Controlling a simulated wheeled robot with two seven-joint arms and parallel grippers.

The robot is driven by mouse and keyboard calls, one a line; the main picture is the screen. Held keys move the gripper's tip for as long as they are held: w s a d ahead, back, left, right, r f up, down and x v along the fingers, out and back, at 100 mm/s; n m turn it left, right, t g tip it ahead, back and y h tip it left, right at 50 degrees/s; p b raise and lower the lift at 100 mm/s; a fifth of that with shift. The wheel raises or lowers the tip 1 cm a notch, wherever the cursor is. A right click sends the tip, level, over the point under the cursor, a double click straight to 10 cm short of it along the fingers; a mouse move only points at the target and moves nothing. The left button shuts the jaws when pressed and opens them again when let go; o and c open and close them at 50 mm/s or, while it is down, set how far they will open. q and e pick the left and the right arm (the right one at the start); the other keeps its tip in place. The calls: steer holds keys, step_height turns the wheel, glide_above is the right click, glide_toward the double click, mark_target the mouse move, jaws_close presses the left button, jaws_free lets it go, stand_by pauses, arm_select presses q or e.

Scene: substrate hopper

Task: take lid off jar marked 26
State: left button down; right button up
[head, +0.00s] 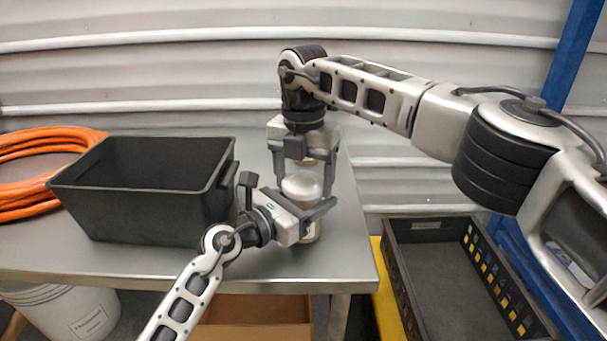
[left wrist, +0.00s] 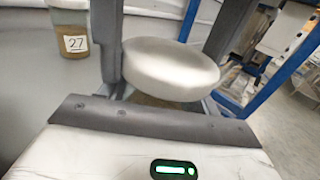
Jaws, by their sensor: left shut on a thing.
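A jar (head: 309,231) with a pale, rounded lid (head: 302,185) is near the table's right end. Its label is not readable in these views. My left gripper (head: 318,212) is shut on the jar's body below the lid. The lid also shows close up in the left wrist view (left wrist: 170,70). My right gripper (head: 305,180) points down from above, its fingers apart on either side of the lid; I see no clear grip on it. A second jar marked 27 (left wrist: 72,32) stands apart in the left wrist view.
A black bin (head: 145,205) stands on the metal table (head: 347,260), left of the jar. An orange hose (head: 35,150) lies coiled at far left. A dark crate (head: 440,265) is beyond the table's right edge. A white bucket (head: 65,312) stands below at left.

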steer(key=c, duration=0.5)
steer(key=n, duration=0.3)
steer(key=shift+n, duration=0.3)
steer(key=o, duration=1.1)
steer(key=shift+c, duration=0.2)
steer(key=shift+a, duration=0.1)
